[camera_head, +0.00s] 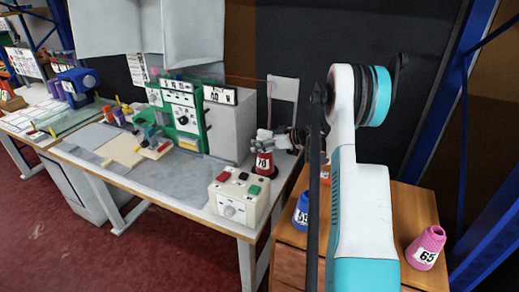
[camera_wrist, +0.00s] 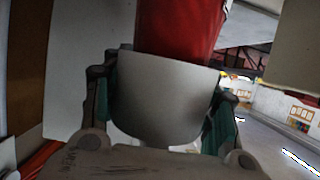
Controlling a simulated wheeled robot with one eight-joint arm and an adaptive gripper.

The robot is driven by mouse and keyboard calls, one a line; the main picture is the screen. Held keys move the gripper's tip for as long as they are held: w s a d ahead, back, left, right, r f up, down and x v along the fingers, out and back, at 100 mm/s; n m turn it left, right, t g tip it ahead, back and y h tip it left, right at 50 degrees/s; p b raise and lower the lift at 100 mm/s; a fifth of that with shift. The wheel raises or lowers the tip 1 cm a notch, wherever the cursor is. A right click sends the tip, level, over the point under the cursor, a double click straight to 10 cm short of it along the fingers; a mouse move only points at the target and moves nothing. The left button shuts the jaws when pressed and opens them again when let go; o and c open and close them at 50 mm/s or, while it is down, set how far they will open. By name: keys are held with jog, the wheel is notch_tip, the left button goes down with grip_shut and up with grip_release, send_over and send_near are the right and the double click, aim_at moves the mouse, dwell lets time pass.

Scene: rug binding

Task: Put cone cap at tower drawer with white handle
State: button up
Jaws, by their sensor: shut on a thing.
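My gripper (camera_wrist: 160,118) is shut on a smooth grey-white piece, which looks like the cone cap (camera_wrist: 165,92). A red cone (camera_wrist: 180,25) sits against its far side in the wrist view. In the head view my gripper (camera_head: 274,139) is at the top of the red cone labelled 70 (camera_head: 264,163), at the table's right end. I cannot tell whether cap and cone are joined. A wooden drawer unit (camera_head: 289,266) stands at the lower right, largely behind my arm. No white handle shows on it.
A pink cone labelled 65 (camera_head: 426,247) and a blue cone (camera_head: 301,211) stand on the wooden unit. A control box with buttons (camera_head: 239,197) is at the table's front corner. A green and white machine (camera_head: 183,105) stands behind. Red floor is clear at left.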

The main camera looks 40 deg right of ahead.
jog(key=shift+f+b, duration=0.4)
jog(key=shift+f, duration=0.9)
jog(key=shift+f, duration=0.25)
jog(key=o, duration=1.1)
jog(key=shift+r, duration=0.1)
